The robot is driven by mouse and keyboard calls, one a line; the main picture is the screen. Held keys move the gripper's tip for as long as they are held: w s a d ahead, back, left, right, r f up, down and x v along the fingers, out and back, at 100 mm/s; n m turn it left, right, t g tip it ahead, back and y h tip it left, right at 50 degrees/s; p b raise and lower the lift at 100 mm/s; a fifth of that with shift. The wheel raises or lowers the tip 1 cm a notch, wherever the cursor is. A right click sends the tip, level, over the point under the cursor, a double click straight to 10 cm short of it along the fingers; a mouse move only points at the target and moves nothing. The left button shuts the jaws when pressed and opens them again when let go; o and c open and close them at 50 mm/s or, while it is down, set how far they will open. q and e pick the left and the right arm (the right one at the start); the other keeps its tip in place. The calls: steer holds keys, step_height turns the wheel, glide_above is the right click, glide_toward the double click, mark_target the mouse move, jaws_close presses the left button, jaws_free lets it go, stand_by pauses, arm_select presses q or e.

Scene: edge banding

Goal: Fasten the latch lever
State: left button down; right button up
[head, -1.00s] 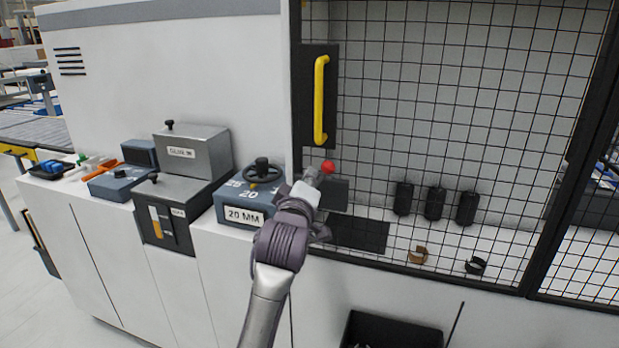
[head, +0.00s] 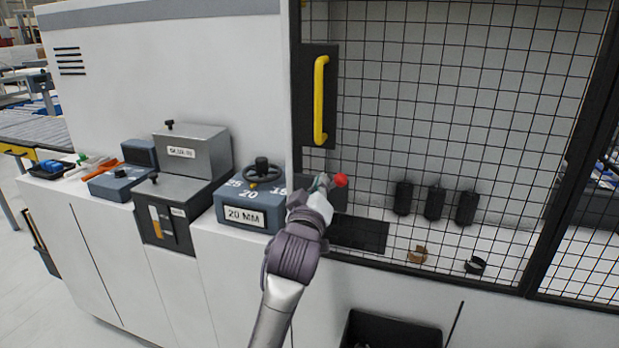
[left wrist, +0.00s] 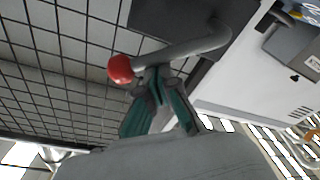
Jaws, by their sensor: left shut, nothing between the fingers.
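The latch lever shows in the left wrist view as a bent grey bar (left wrist: 192,46) with a red ball knob (left wrist: 121,69) at its left end. It sits in front of a dark plate (left wrist: 165,18) on the mesh door. In the head view, the red knob (head: 341,180) shows just right of my fingertips, and the bar is mostly hidden. My left gripper (head: 321,183) is shut and empty. In the left wrist view, its fingertips (left wrist: 153,77) are against or just beside the bar near the knob; I cannot tell if they touch. My right gripper is out of view.
The mesh door (head: 460,110) has a yellow handle (head: 320,100) above the latch. A blue 20 MM block with a handwheel (head: 250,209) stands on the ledge left of my arm. A dark bin (head: 392,330) is below.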

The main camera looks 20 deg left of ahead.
arm_select(q)
steer(key=shift+d+f+m+h+p, duration=0.1)
steer(key=shift+d+f+m+h, duration=0.35)
steer(key=shift+m, duration=1.1)
steer(key=shift+d+f+m+h+p, duration=0.15)
steer(key=shift+d+f+m, duration=0.3)
steer(key=shift+f+m, duration=0.85)
steer(key=shift+d+f+m+h+p, duration=0.15)
steer(key=shift+d+f+m, duration=0.25)
steer(key=shift+m, duration=1.45)
steer(key=shift+s, duration=0.1)
steer(key=r+p, duration=0.2)
steer(key=w+r+p, duration=0.1)
steer(key=r+p, duration=0.1)
steer(key=r, duration=0.1)
steer(key=shift+r, duration=0.1)
steer(key=s+f+b, duration=0.2)
steer(key=s+b, duration=0.1)
steer(key=s, duration=0.7)
steer(key=shift+f+b, duration=0.25)
steer(key=shift+b, duration=0.1)
steer(key=shift+a+f, duration=0.1)
